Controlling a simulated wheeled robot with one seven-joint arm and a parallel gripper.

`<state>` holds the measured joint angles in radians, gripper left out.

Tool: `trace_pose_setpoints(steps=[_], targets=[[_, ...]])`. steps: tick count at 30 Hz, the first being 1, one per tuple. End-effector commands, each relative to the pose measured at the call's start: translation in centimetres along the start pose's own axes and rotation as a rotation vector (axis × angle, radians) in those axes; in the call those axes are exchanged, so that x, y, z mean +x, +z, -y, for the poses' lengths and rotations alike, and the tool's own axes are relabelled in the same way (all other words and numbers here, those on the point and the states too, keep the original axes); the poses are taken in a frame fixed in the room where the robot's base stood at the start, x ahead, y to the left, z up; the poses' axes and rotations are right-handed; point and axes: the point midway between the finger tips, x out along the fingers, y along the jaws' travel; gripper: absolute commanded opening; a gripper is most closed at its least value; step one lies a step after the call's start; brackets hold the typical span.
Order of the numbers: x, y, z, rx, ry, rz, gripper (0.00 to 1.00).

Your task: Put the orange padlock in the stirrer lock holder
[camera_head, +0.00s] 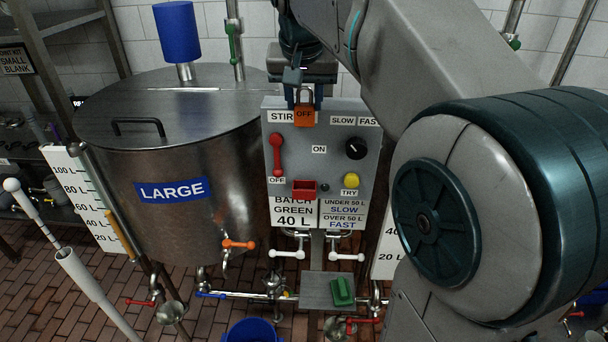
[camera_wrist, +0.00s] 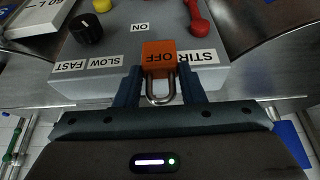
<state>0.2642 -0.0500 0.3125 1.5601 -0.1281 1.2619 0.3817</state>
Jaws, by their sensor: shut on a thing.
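The orange padlock (camera_head: 305,116) is held by my gripper (camera_head: 304,94) in front of the upper part of the grey control panel. In the wrist view the padlock (camera_wrist: 159,56) has "OFF" on its body, and its steel shackle lies between the two fingers of my gripper (camera_wrist: 159,84). The padlock covers part of the "STIR" label. A red open-topped box (camera_head: 305,189), likely the lock holder, is on the panel below the padlock. The red stirrer handle (camera_head: 277,154) is at the panel's left, its lower end near the "OFF" label.
A black knob (camera_head: 355,149) and a yellow button (camera_head: 351,181) are on the panel's right. The large steel tank (camera_head: 170,130) stands close on the left. Valves and pipes run below the panel. My arm hides much of the right side.

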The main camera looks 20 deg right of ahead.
Motion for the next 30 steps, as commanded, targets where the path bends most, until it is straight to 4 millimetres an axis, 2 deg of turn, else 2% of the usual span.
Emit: trace_pose_setpoints(steps=[6,12,15,20,27,30], targets=[[5.4,2.3,-0.1,-0.001,0.002,0.005,0.07],[9.9,4.1,-0.1,0.0,0.001,0.004,0.07],[11.3,4.8,-0.1,-0.001,0.001,0.002,0.07],[12.5,5.2,0.0,0.0,0.0,0.001,0.07],[15.6,6.5,0.0,-0.001,0.0,0.002,0.07],[16.1,6.7,0.0,-0.001,-0.001,0.001,0.07]])
